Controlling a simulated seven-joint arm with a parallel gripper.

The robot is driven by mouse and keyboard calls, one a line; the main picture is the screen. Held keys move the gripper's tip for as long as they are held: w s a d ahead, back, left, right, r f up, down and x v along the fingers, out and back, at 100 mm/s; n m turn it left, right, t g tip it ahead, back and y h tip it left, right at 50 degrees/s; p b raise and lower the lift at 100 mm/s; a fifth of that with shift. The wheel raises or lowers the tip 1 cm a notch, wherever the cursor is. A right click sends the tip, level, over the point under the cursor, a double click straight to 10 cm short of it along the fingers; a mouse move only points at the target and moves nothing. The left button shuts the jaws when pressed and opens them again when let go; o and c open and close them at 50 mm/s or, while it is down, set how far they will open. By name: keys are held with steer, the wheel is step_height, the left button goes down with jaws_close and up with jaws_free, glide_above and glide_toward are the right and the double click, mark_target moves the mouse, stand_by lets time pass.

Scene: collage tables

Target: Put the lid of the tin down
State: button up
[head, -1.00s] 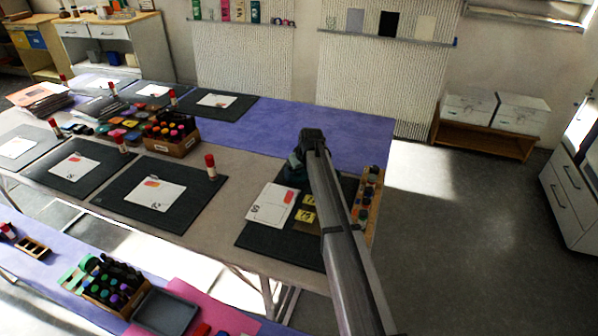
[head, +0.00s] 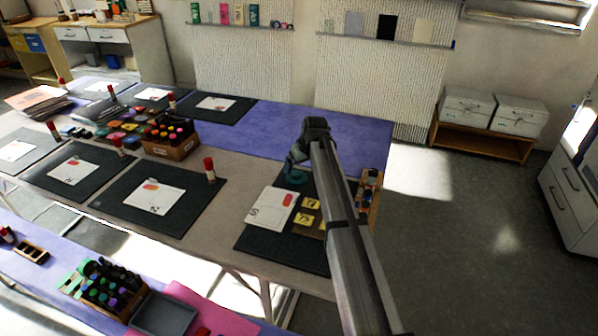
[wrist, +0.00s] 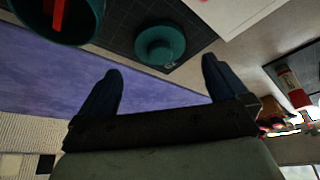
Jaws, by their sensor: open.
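The teal lid (wrist: 160,45) with a round knob lies on the dark gridded mat (wrist: 118,22) in the wrist view. It also shows as a small teal shape in the head view (head: 296,178), near the mat's far edge. The open teal tin (wrist: 88,16) stands beside the lid at the top left of the wrist view, with something red inside it; the frame edge cuts it off. My gripper (wrist: 161,65) is open and empty, its fingers apart and clear of the lid. In the head view, my gripper (head: 292,160) is just above the lid, and my arm hides part of the mat.
A white sheet (head: 268,212) with a red mark and two yellow cards (head: 309,203) lie on the mat. A wooden tray (head: 374,181) stands at its right edge. A red-capped glue stick (head: 210,168) stands on the mat to the left. The purple tabletop (head: 250,128) behind is clear.

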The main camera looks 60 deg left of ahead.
steer(key=shift+v, duration=2.65)
